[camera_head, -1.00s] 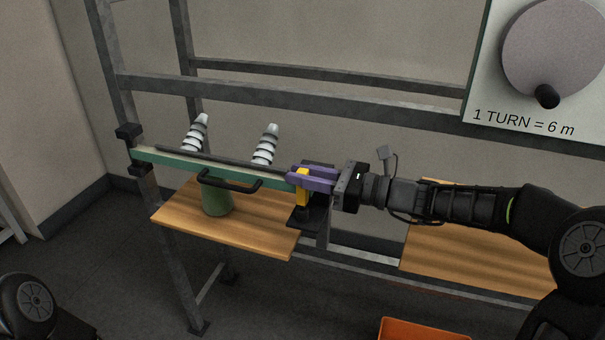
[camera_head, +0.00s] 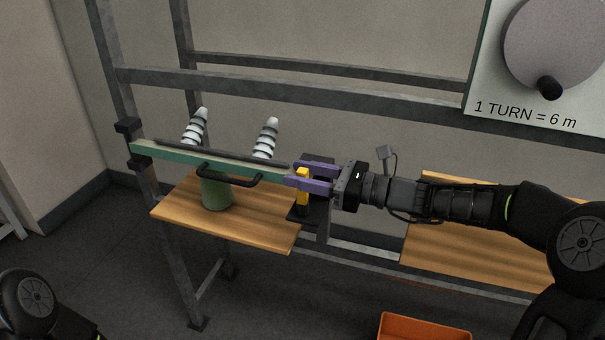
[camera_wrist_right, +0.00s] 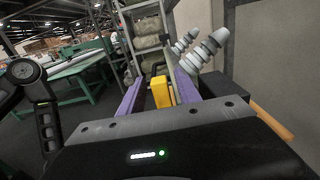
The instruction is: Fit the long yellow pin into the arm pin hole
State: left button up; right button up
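The yellow pin (camera_head: 303,186) stands upright at the right end of the green arm (camera_head: 240,166), above a dark bracket (camera_head: 296,216). My right gripper (camera_head: 300,177) comes in from the right, its two purple fingers spread on either side of the pin. In the right wrist view the yellow pin (camera_wrist_right: 161,92) sits between the fingers, with a gap to the left one. The pin's lower end and the arm pin hole are hidden, so I cannot tell how deep it sits. My left gripper is out of view.
Two white ribbed cones (camera_head: 266,138) stand behind the arm, and a black handle (camera_head: 230,180) is on its front. A green cylinder (camera_head: 217,192) stands on the wooden board (camera_head: 250,232) below. Grey frame rails cross behind. An orange bin (camera_head: 425,328) is at the bottom.

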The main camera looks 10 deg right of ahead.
jog(key=shift+o, duration=0.4)
jog(key=shift+d, duration=0.1)
jog(key=v, duration=0.7)
jog(key=shift+s+d, duration=0.2)
jog(key=shift+s, duration=0.05)
jog(key=shift+f, duration=0.1)
